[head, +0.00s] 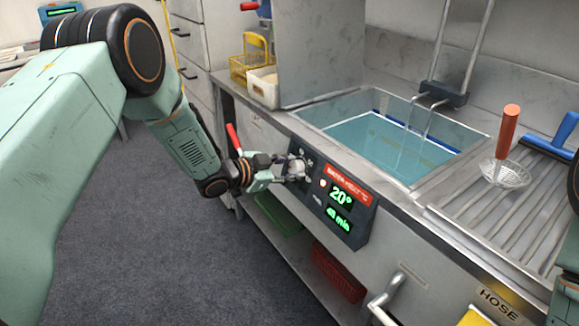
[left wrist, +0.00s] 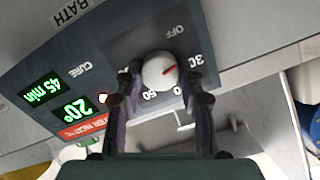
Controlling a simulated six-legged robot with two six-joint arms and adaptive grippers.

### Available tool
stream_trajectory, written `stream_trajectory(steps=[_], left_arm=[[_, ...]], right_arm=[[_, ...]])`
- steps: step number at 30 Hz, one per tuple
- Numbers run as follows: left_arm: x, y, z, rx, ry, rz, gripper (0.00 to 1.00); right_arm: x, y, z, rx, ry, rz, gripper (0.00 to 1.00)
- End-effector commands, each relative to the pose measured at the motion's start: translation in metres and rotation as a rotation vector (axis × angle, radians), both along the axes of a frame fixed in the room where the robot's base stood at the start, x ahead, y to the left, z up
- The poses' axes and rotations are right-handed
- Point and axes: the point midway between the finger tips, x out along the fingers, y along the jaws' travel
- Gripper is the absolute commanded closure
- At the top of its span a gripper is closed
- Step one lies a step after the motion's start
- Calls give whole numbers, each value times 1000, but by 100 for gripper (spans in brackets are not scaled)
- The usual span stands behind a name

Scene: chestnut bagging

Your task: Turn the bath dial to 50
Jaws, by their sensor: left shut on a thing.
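The bath dial (left wrist: 155,75) is a round white knob on the dark control panel (head: 355,212) at the sink unit's front. Its red pointer is turned toward the side of the 30 mark in the left wrist view. The panel display (head: 341,197) reads 20°. My left gripper (head: 287,168) is at the dial, its fingers on either side of the knob and shut on it. In the head view the fingers partly hide the dial (head: 298,171). My right gripper is not in view; only parts of my right arm show at the right edge.
The water-filled bath (head: 375,140) lies behind the panel. A yellow basket (head: 250,62) stands at the back left. A red crate (head: 337,272) sits on the shelf below.

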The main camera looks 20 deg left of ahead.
Motion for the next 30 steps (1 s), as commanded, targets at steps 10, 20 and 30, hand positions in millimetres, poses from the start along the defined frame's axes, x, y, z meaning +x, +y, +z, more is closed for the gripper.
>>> stream_trajectory(steps=[10, 20, 30], left_arm=[[-2, 0, -3, 247, -185, -100, 93], [-2, 0, -4, 483, -368, -195, 93], [-2, 1, -4, 725, -558, -293, 93]], right_arm=[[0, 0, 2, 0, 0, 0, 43], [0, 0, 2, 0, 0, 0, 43], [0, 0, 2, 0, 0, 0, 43]])
